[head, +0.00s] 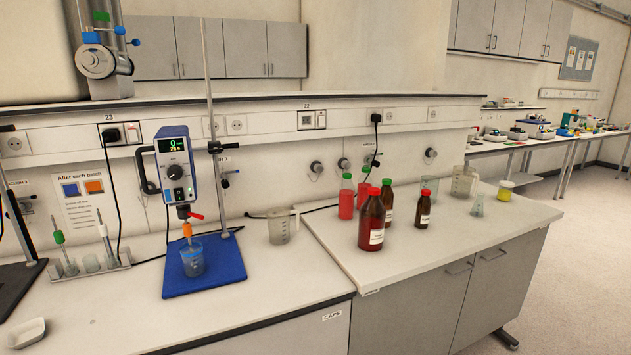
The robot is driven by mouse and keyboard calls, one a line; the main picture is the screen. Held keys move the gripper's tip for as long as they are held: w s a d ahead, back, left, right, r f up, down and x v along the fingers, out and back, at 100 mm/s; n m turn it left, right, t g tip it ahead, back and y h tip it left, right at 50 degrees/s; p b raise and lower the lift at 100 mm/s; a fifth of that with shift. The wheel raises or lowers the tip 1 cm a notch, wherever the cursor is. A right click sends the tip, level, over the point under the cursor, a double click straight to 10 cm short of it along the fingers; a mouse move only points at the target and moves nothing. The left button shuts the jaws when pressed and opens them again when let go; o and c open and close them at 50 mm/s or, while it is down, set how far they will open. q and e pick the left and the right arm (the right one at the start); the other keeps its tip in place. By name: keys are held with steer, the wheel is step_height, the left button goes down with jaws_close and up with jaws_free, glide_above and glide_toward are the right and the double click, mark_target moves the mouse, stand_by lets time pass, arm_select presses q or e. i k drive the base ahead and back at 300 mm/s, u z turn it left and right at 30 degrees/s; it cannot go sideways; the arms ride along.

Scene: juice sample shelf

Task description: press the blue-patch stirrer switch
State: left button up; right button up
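An overhead stirrer (176,165) with a blue-edged housing hangs on a stand over a blue base plate (206,282). A wall sheet (84,203) headed "After each batch" shows a blue patch (71,189) and an orange patch (95,186). Neither gripper is in view.
A rack with several stirring tools (90,265) stands left of the plate, a white dish (26,333) at the front left. A jug (283,226) and red and brown bottles (376,219) stand to the right. Bench room in front of the plate is clear.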

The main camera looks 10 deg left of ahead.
mark_target(179, 193)
steer(key=z, duration=1.25)
steer(key=k, duration=1.2)
steer(key=u, duration=1.95)
steer(key=i, duration=0.5)
steer(key=u, duration=0.05)
